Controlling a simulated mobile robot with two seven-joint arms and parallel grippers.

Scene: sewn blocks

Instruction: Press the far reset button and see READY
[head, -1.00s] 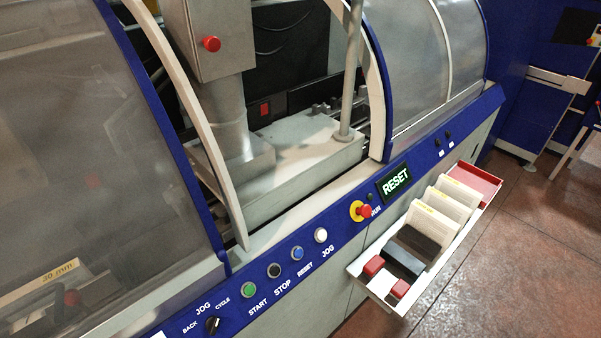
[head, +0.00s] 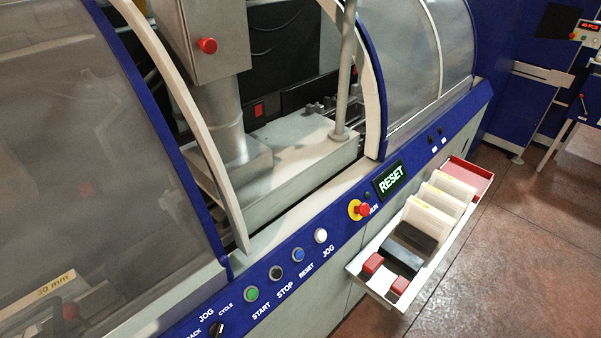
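The machine's blue control rail (head: 262,272) runs diagonally across the head view. On it a blue button (head: 298,254) sits above the label RESET, between a dark STOP button (head: 276,272) and a white JOG button (head: 321,235). A green START button (head: 252,293) is to the left. Further right, a small dark display (head: 390,181) reads RESET in pale letters. Which button the task calls the far one, I cannot tell. Neither of my grippers is in view.
A red emergency stop (head: 363,210) on a yellow collar sits left of the display. A tray (head: 408,296) with red and black blocks and white cards sticks out from the rail. Another red knob (head: 207,46) is on the grey box. Brown floor (head: 530,230) is clear at right.

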